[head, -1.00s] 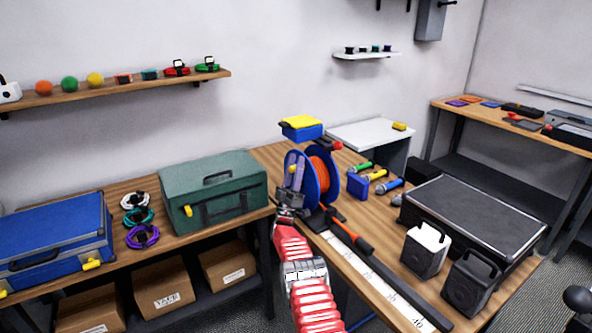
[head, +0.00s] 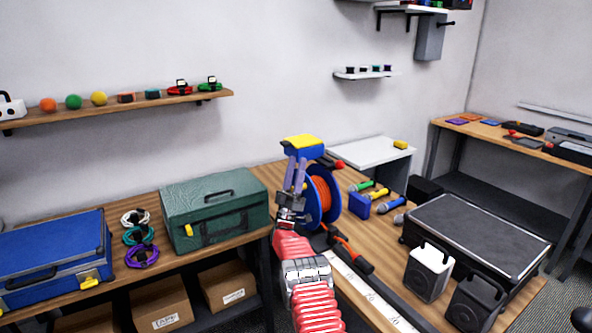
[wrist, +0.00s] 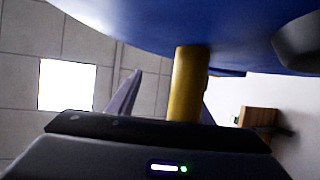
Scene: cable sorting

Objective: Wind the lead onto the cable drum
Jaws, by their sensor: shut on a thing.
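The cable drum (head: 331,205) stands upright on the bench, with blue flanges and an orange lead (head: 320,192) wound between them. My gripper (head: 297,172) is at the drum's near left side, its pale fingers upright and overlapping the near flange. In the wrist view, a yellow crank handle (wrist: 188,85) sticks out from the blue flange (wrist: 190,18) and passes between the fingers. My gripper is shut on this handle. An orange and black piece (head: 350,250), perhaps the lead's free end, lies in front of the drum. My arm hides the drum's lower left.
A blue box with a yellow top (head: 303,147) is just behind the drum. A green case (head: 215,210) stands to the left. A blue holder (head: 359,204), microphones (head: 375,193), two small speakers (head: 428,273) and a black-topped case (head: 475,235) crowd the right.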

